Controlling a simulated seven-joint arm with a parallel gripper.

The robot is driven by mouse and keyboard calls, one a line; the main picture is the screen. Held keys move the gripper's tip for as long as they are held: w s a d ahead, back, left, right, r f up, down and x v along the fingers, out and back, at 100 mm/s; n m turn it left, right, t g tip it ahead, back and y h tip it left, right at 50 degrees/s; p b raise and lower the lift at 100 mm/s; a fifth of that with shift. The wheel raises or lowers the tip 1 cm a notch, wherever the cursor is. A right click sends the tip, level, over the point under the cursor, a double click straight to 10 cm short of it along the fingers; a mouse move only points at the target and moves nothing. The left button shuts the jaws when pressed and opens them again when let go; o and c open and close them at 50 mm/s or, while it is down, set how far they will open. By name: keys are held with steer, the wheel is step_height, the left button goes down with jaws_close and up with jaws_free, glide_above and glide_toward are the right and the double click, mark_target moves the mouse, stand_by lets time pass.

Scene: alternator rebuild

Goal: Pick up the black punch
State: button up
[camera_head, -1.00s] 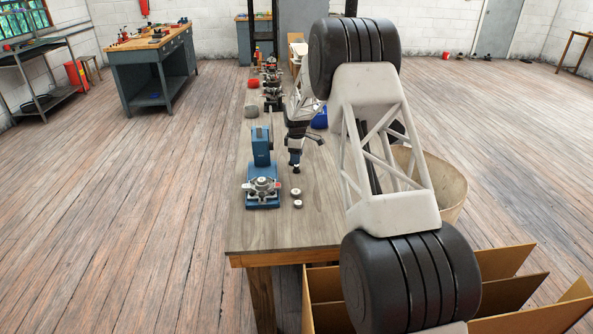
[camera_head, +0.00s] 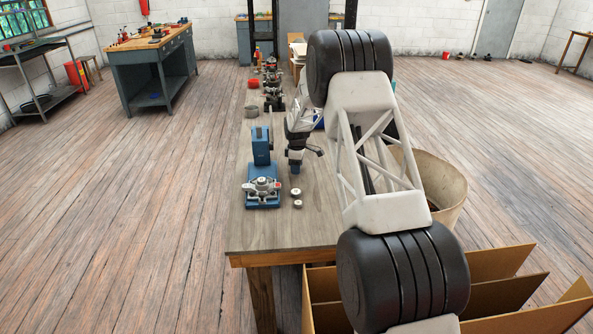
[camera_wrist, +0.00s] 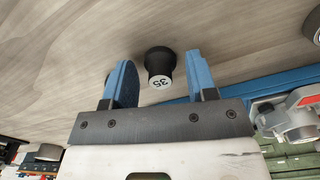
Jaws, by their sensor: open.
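The black punch (camera_wrist: 160,62) is a short dark cylinder with a white face marked 35. In the wrist view it stands on the wooden bench, in the space between the two blue fingers of my gripper (camera_wrist: 158,72). The fingers are apart, with a gap on each side of the punch; no contact shows. How far above the bench the fingertips are is hard to tell. In the head view my gripper (camera_head: 295,170) points down over the bench, right of the blue press. I cannot make out which small part there is the punch.
The blue press (camera_head: 262,150) holds a metal alternator part (camera_head: 262,186) on its base. Two small round pieces (camera_head: 296,192) (camera_head: 298,204) lie to its right. Another round piece (camera_wrist: 314,26) shows at the wrist view's edge. The front of the bench (camera_head: 280,235) is clear.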

steer(key=c, duration=0.8)
steer(key=shift+r, duration=0.2)
steer(key=shift+r, duration=1.45)
steer(key=shift+s+r, duration=0.2)
steer(key=shift+s, duration=0.05)
steer(key=s, duration=0.5)
steer(key=s+r, duration=0.1)
steer(key=s, duration=0.4)
steer(key=s+d, duration=0.1)
steer(key=s, duration=0.4)
steer(key=shift+s+d+r, duration=0.1)
steer(key=shift+s+r, duration=0.1)
steer(key=shift+s, duration=0.05)
